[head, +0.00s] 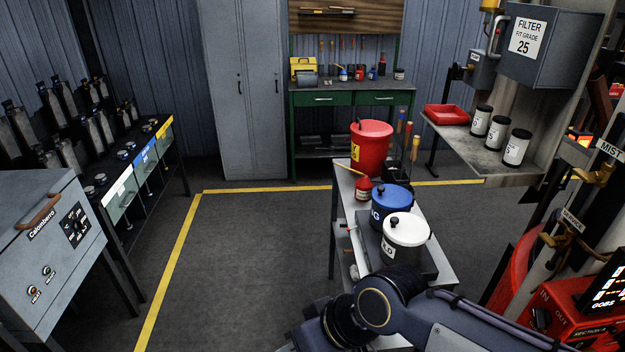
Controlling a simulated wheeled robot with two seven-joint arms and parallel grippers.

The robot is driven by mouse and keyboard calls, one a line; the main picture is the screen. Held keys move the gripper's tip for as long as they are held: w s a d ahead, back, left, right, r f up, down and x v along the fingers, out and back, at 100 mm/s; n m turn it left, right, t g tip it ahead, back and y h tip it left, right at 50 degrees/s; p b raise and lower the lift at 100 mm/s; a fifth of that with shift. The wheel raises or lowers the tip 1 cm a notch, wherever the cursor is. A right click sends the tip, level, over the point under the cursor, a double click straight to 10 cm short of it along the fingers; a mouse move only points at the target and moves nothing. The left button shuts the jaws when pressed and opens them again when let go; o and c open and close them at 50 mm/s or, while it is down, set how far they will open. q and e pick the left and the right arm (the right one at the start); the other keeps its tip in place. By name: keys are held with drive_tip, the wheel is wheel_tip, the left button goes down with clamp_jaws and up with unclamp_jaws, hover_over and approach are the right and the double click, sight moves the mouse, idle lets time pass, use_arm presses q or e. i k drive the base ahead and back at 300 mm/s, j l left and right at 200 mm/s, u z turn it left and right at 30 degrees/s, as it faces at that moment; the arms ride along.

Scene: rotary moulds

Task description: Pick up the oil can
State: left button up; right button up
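A small red can with a pale label and a thin tan spout, which looks like the oil can (363,190), stands on the narrow grey cart (350,212). Its spout points up and to the left. It stands in front of the large red bucket (372,150) and behind-left of the blue-lidded pot (391,205). My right arm enters from the bottom right, its dark joint over the near end of the cart. Neither gripper shows in the head view, so I cannot see whether either is open or shut.
A white-lidded pot (405,240) stands on the cart nearer to me. A shelf (462,148) with several white-labelled canisters and a red tray (447,114) juts out at right. A green workbench (340,98) stands at the back. The floor (250,250) left of the cart is clear.

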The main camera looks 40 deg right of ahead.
sight(363, 189)
drive_tip(key=i+z, duration=0.2)
drive_tip(key=i, duration=0.45)
drive_tip(key=i+j+z, duration=0.2)
drive_tip(key=i, duration=0.45)
drive_tip(key=i+l+z, duration=0.15)
drive_tip(key=i+z, duration=0.45)
drive_tip(key=z, duration=0.2)
drive_tip(key=i+z, duration=0.4)
drive_tip(key=i+j+z, duration=0.15)
drive_tip(key=z, duration=0.25)
drive_tip(key=i+j+z, duration=0.25)
drive_tip(key=z, duration=0.15)
drive_tip(key=i+l+z, duration=0.1)
drive_tip(key=z, duration=0.35)
drive_tip(key=i+z, duration=0.3)
drive_tip(key=z, duration=0.15)
drive_tip(key=i+j+z, duration=0.1)
drive_tip(key=z, duration=0.35)
drive_tip(key=i+j+z, duration=0.2)
drive_tip(key=z, duration=0.25)
drive_tip(key=i, duration=0.05)
